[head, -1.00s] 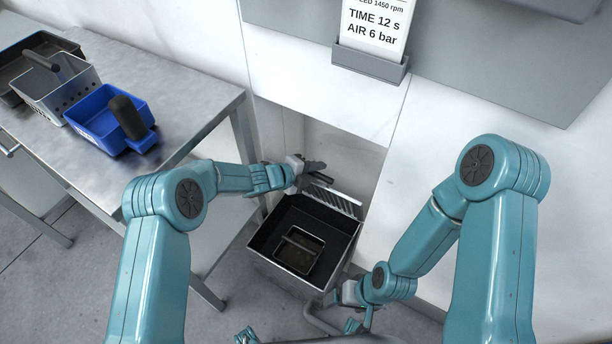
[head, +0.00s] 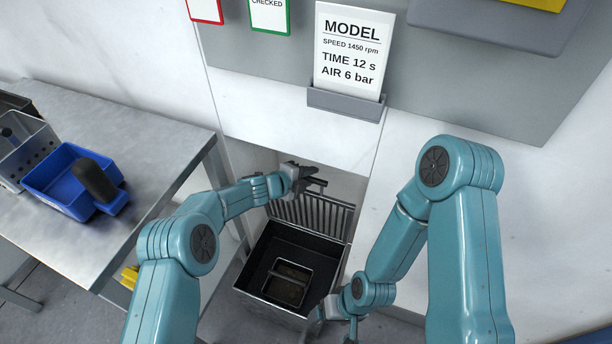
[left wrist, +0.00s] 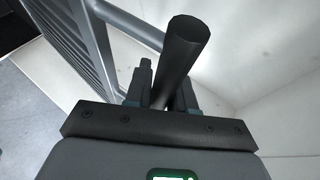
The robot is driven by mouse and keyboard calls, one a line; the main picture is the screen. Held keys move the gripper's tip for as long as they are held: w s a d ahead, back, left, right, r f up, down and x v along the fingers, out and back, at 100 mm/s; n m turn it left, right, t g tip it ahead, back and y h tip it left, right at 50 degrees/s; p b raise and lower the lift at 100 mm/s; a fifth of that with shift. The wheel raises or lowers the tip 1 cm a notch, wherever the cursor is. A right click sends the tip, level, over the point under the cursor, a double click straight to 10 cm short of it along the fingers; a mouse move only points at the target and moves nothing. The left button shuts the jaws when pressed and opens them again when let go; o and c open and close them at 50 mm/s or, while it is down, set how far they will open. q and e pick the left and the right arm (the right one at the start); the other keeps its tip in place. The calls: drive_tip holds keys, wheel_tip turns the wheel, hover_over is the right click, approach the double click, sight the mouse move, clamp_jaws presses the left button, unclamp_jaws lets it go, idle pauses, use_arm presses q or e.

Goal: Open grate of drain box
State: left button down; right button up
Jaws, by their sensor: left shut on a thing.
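The drain box (head: 256,262), a dark open-topped metal box, stands low between the table and the wall. Its barred grate (head: 318,214) stands raised along the back edge and also shows in the left wrist view (left wrist: 62,40). My left gripper (head: 302,178) is shut on the grate's dark handle (left wrist: 184,48), above the grate. Inside the box a smaller rectangular basket (head: 287,282) with a bar across it is exposed. My right gripper (head: 334,308) is by the box's front right corner; its jaws are too small to read.
A steel table (head: 120,150) at left holds a blue tray (head: 62,182) with a dark handle and a grey perforated basket (head: 30,155). The white wall and a sign holder (head: 345,103) are behind the box.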

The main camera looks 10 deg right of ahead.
use_arm(q)
drive_tip(key=shift+s+f, duration=0.2)
drive_tip(key=shift+f, duration=0.25)
drive_tip(key=c, duration=1.2)
unclamp_jaws()
drive_tip(key=shift+o, duration=0.7)
drive_tip(key=shift+w+d, duration=0.1)
drive_tip(key=shift+w, duration=0.05)
drive_tip(key=p+v, duration=0.1)
drive_tip(key=v, duration=1.5)
drive_tip(key=shift+r+p, duration=0.2)
drive_tip(key=shift+p, duration=0.15)
